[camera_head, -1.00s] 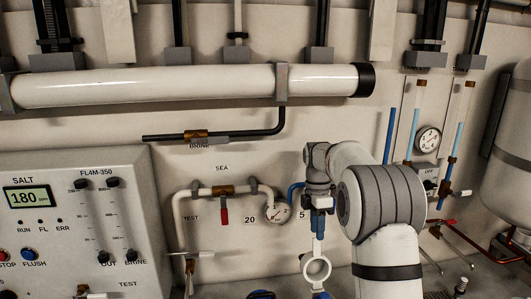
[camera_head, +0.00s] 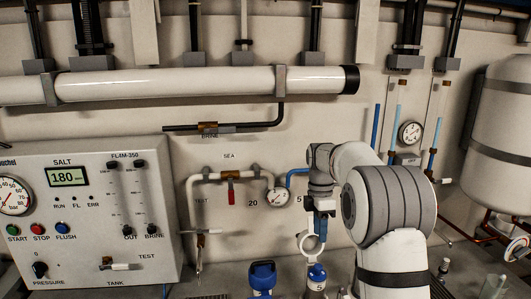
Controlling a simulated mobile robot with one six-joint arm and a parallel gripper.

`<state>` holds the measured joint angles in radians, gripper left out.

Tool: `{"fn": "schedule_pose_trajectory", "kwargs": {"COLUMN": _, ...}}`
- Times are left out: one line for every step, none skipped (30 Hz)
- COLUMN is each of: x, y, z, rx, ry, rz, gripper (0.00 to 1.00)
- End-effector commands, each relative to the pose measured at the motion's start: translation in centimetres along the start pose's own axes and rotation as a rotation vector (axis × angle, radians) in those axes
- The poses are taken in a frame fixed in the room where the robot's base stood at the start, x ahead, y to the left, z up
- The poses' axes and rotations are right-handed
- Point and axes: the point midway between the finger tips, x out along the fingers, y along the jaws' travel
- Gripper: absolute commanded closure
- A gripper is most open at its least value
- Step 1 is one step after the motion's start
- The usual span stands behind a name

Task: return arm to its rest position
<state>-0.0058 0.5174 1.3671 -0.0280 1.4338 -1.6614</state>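My arm (camera_head: 388,210) stands right of centre, bent over at the top, with its wrist pointing down. My gripper (camera_head: 318,225) hangs from the wrist in front of the back wall, below the small pressure gauge. Its fingers are small and dark here, with a blue piece at their tips, and I cannot make out a gap between them. A white ring (camera_head: 309,243) shows just below and left of the fingertips; whether it touches them is unclear. No held object can be made out for certain.
The white control panel (camera_head: 95,215) is at left, a long white pipe (camera_head: 200,84) runs above, and a white tank (camera_head: 500,140) is at right. A clear cup (camera_head: 493,287) sits at lower right.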

Motion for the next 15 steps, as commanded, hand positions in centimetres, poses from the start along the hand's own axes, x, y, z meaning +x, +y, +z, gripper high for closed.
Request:
{"fn": "schedule_pose_trajectory", "kwargs": {"x": -0.3, "y": -0.6, "z": -0.1, "rx": 0.024, "ry": 0.0, "rz": 0.007, "gripper": 0.67}}
{"fn": "schedule_pose_trajectory", "kwargs": {"x": -0.5, "y": -0.9, "z": -0.2, "rx": 0.041, "ry": 0.0, "rz": 0.012, "gripper": 0.67}}
{"fn": "schedule_pose_trajectory", "kwargs": {"x": -0.7, "y": -1.3, "z": -0.2, "rx": 0.064, "ry": 0.0, "rz": 0.019, "gripper": 0.67}}
{"fn": "schedule_pose_trajectory", "kwargs": {"x": -0.8, "y": -1.6, "z": -0.3, "rx": 0.082, "ry": 0.0, "rz": 0.024, "gripper": 0.67}}
{"fn": "schedule_pose_trajectory", "kwargs": {"x": -1.0, "y": -2.0, "z": -0.3, "rx": 0.101, "ry": 0.0, "rz": 0.03, "gripper": 0.67}}
{"fn": "schedule_pose_trajectory", "kwargs": {"x": -1.2, "y": -2.5, "z": -0.4, "rx": 0.127, "ry": 0.001, "rz": 0.037, "gripper": 0.67}}
{"fn": "schedule_pose_trajectory", "kwargs": {"x": -1.4, "y": -2.9, "z": -0.4, "rx": 0.148, "ry": 0.002, "rz": 0.043, "gripper": 0.67}}
{"fn": "schedule_pose_trajectory", "kwargs": {"x": -1.6, "y": -3.3, "z": -0.5, "rx": 0.17, "ry": 0.002, "rz": 0.051, "gripper": 0.67}}
{"fn": "schedule_pose_trajectory", "kwargs": {"x": -1.8, "y": -3.9, "z": -0.5, "rx": 0.201, "ry": 0.004, "rz": 0.06, "gripper": 0.67}}
{"fn": "schedule_pose_trajectory", "kwargs": {"x": -2.0, "y": -4.4, "z": -0.6, "rx": 0.225, "ry": 0.005, "rz": 0.066, "gripper": 0.67}}
{"fn": "schedule_pose_trajectory", "kwargs": {"x": -2.1, "y": -4.9, "z": -0.6, "rx": 0.25, "ry": 0.006, "rz": 0.073, "gripper": 0.67}}
{"fn": "schedule_pose_trajectory", "kwargs": {"x": -2.4, "y": -5.6, "z": -0.7, "rx": 0.287, "ry": 0.009, "rz": 0.085, "gripper": 0.67}}
{"fn": "schedule_pose_trajectory", "kwargs": {"x": -2.5, "y": -6.2, "z": -0.7, "rx": 0.316, "ry": 0.011, "rz": 0.093, "gripper": 0.67}}
{"fn": "schedule_pose_trajectory", "kwargs": {"x": -2.7, "y": -6.9, "z": -0.8, "rx": 0.348, "ry": 0.014, "rz": 0.101, "gripper": 0.67}}
{"fn": "schedule_pose_trajectory", "kwargs": {"x": -2.9, "y": -7.8, "z": -0.9, "rx": 0.395, "ry": 0.019, "rz": 0.116, "gripper": 0.67}}
